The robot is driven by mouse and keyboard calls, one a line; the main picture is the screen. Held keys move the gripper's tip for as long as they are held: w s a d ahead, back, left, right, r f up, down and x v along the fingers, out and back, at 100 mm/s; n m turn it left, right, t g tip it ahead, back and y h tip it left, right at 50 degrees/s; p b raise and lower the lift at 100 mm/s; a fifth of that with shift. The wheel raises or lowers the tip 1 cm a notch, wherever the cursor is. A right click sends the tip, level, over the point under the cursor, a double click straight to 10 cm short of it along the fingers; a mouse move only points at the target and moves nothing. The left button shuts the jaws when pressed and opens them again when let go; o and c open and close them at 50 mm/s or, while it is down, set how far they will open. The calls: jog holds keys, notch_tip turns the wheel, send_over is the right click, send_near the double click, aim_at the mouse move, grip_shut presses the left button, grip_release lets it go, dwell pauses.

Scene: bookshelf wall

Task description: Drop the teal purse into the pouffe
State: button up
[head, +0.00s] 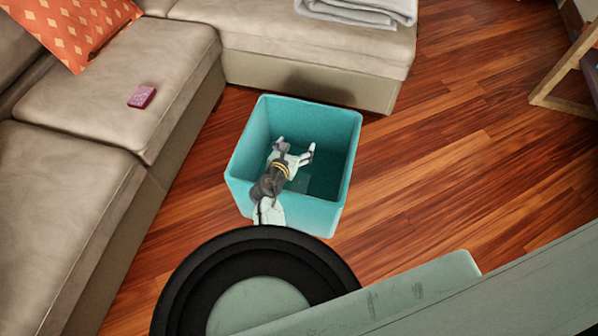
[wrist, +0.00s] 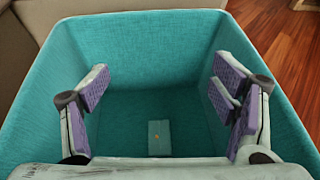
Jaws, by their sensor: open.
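The pouffe (head: 337,150) is a teal, open-topped fabric box on the wood floor in the head view. Its walls (wrist: 30,110) surround the wrist view. The teal purse (wrist: 160,138) is a small flat-looking piece with a tan dot, on the pouffe's bottom. In the head view it is a faint lighter patch (head: 301,183) inside. My gripper (head: 295,150) is over the pouffe's opening, fingers pointing in. In the wrist view its purple-padded fingers (wrist: 160,88) are wide apart with nothing between them. The purse lies below and apart from them; its lower edge is partly hidden by my gripper's body.
A beige sofa (head: 60,200) runs along the left and back, close to the pouffe. It holds a pink box (head: 142,96), an orange cushion (head: 72,30) and a folded grey blanket (head: 358,10). A wooden frame (head: 565,70) stands far right. Floor (head: 460,150) right of the pouffe is clear.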

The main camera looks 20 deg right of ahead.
jog(key=shift+s+a, duration=0.1)
jog(key=v, duration=0.7)
jog(key=shift+r, duration=0.15)
dwell(0.5)
